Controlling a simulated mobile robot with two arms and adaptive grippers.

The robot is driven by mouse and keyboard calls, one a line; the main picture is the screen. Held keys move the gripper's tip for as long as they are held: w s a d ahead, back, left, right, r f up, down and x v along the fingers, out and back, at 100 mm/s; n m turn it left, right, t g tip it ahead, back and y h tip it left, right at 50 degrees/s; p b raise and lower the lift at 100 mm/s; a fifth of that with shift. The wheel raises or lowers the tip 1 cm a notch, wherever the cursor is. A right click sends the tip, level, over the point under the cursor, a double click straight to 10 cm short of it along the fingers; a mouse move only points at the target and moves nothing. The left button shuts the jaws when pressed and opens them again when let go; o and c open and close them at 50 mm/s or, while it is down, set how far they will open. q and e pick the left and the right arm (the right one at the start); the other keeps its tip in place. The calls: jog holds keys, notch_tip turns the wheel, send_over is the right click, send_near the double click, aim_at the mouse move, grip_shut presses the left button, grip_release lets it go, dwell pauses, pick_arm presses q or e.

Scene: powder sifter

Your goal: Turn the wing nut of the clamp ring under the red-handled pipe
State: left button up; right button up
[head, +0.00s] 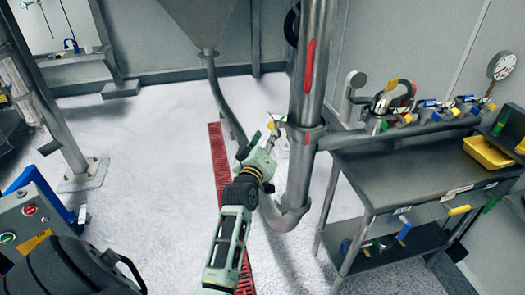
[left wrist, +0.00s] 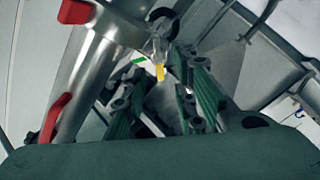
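A vertical steel pipe (head: 308,95) with a red handle (head: 310,66) stands right of centre in the head view. A clamp ring (head: 308,135) goes around it below the handle. My left gripper (head: 268,146) is at the ring's left side. In the left wrist view, its two green fingers (left wrist: 162,98) are spread apart with a gap between them. The clamp ring (left wrist: 122,26) and a small metal wing nut (left wrist: 157,46) with a yellow piece below it show near the fingertips. I cannot tell whether the fingers touch the nut. My right gripper is not in view.
A metal table (head: 400,165) with several coloured-handle valves and a yellow tray (head: 487,152) stands to the right. A hopper (head: 200,20) hangs behind. A red floor grate (head: 219,165) runs left of the pipe. A button box (head: 28,222) stands at left. Floor between is clear.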

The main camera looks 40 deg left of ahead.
pick_arm(q)
jog(key=v, duration=0.7)
jog(key=shift+w+a+r, duration=0.1)
jog(key=d+f+m+g+h, duration=0.2)
jog(key=d+f, duration=0.2)
jog(key=f, duration=0.6)
jog(key=d+f+m+g+h, duration=0.1)
jog(key=d+f+m+h, duration=0.15)
jog(key=f, duration=0.65)
jog(key=s+d+f+m+g, duration=0.1)
jog(key=s+d+f+g, duration=0.2)
jog(key=f, duration=0.4)
jog(key=s+d+f+m+h, duration=0.1)
jog(key=s+d+f, duration=0.2)
jog(key=s+f, duration=0.35)
jog(key=s+d+f+m+g, duration=0.2)
jog(key=s+d+f, duration=0.1)
jog(key=f, duration=0.5)
jog(key=s+d+f+m+g, duration=0.2)
jog(key=s+f+m+g, duration=0.15)
jog(key=s+f, duration=1)
jog(key=s+f+m+g, duration=0.1)
jog(key=s+f+g, duration=0.1)
jog(key=s, duration=0.9)
jog(key=s+a+f+m+g, duration=0.1)
jog(key=s+f, duration=0.3)
jog(key=s, duration=0.8)
jog(key=shift+s+a+m+g+h, duration=0.3)
jog(key=shift+m+g+h, duration=0.1)
jog(key=shift+g, duration=0.35)
